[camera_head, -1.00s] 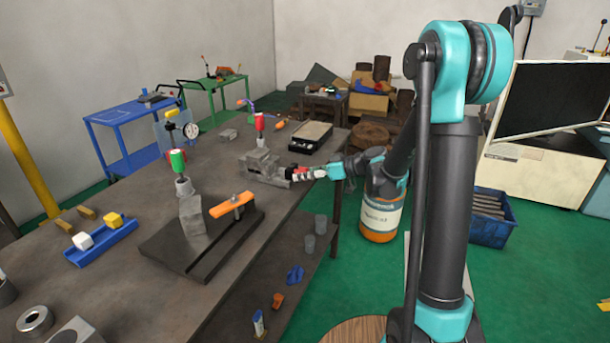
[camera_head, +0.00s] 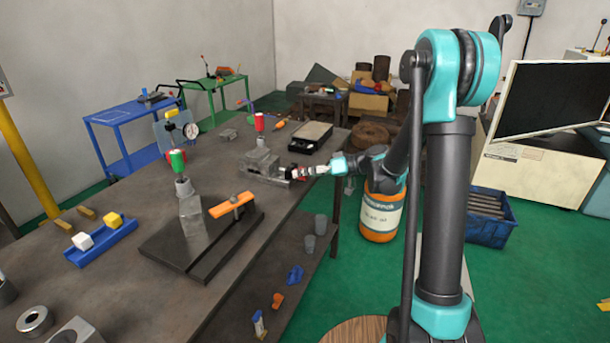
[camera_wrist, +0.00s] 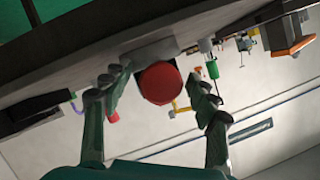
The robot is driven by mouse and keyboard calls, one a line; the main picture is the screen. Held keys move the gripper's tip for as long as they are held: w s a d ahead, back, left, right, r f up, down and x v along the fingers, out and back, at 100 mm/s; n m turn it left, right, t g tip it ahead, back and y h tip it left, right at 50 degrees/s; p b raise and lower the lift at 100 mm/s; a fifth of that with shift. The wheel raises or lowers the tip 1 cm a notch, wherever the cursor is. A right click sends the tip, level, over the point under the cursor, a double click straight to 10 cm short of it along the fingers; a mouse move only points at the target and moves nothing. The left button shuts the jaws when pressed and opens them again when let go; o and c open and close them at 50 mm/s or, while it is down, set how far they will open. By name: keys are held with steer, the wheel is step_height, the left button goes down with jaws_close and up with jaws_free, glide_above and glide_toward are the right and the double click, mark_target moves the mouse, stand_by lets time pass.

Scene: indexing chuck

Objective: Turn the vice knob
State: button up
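The grey vice (camera_head: 261,165) sits near the right edge of the dark workbench. Its red round knob (camera_wrist: 160,83) faces my wrist camera and shows in the middle of that view. My gripper (camera_wrist: 154,77) is open, with one finger to the left of the knob and one to the right. Gaps show between the knob and both fingers in the wrist view. In the head view my gripper (camera_head: 306,171) is at the vice's right end, and the knob there is too small and covered to make out clearly.
A black tray (camera_head: 310,138) lies behind the vice. A dark fixture plate with an orange clamp (camera_head: 231,205) lies nearer. An orange drum (camera_head: 380,218) stands on the floor by the arm.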

steer(key=shift+d, duration=0.1)
steer(key=v, duration=1.2)
steer(key=shift+o, duration=0.2)
steer(key=shift+f, duration=0.1)
stand_by(0.5)
